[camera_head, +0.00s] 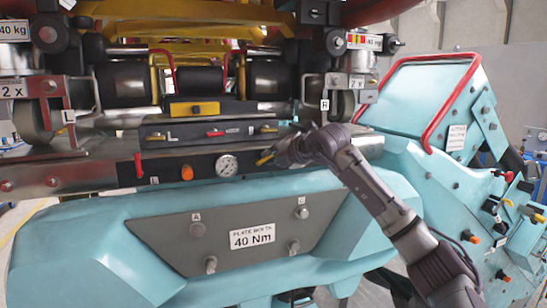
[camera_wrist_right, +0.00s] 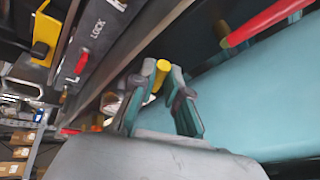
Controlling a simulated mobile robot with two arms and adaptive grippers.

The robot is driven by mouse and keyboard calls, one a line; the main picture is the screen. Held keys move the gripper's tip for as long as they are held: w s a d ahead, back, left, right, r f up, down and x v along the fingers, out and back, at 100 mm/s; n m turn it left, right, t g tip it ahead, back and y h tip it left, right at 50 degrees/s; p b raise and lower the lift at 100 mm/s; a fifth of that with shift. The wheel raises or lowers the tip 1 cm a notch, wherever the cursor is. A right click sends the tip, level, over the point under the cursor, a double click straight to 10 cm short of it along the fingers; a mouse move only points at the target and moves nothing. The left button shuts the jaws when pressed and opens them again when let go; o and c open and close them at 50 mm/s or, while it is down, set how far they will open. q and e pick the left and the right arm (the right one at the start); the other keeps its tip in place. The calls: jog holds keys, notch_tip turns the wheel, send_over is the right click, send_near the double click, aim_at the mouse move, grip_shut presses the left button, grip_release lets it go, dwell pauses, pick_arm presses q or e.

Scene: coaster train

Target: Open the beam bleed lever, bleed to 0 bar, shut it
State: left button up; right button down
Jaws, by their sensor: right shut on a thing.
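The yellow-handled lever (camera_head: 264,159) is on the dark front panel of the beam, just right of the round pressure gauge (camera_head: 227,165). The gauge needle is too small to read. My right gripper (camera_head: 273,155) is at the lever. In the right wrist view, my right gripper (camera_wrist_right: 163,72) has its two fingertips on either side of the yellow handle (camera_wrist_right: 161,75) and is shut on it. The fingers hide part of the handle and its pivot. My left gripper is not in view.
A red lever (camera_head: 138,165) and an orange button (camera_head: 187,173) are on the same panel, left of the gauge. Above is a ledge with a small red handle (camera_head: 214,133). A teal housing (camera_head: 110,240) with a bolt plate lies below. A red rail (camera_head: 446,110) stands at right.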

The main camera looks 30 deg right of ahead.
jog(key=shift+w+a+r+n+g+h, duration=0.1)
jog(key=shift+a+r+n+g+h, duration=0.25)
jog(key=shift+n+h, duration=0.45)
jog(key=shift+w+a+r+n+g+h, duration=0.15)
jog(key=shift+a+n+h, duration=0.1)
jog(key=shift+n, duration=0.25)
jog(key=shift+s+a+r+n+g+h, duration=0.15)
jog(key=shift+n+h, duration=0.1)
jog(key=shift+n, duration=0.25)
jog(key=shift+w+a+n+h+b, duration=0.2)
jog(key=shift+a+n+h+b, duration=0.25)
jog(key=shift+n+h, duration=0.35)
jog(key=shift+w+a+r+n+g+h+b, duration=0.15)
jog(key=shift+a+n+h+b, duration=0.15)
jog(key=shift+n+h+b, duration=0.25)
jog(key=shift+a+f+n+g+h+b, duration=0.1)
jog(key=shift+a+n+h+b, duration=0.2)
jog(key=shift+n, duration=0.45)
jog(key=c, duration=1.2)
grip_release()
jog(key=shift+r, duration=0.1)
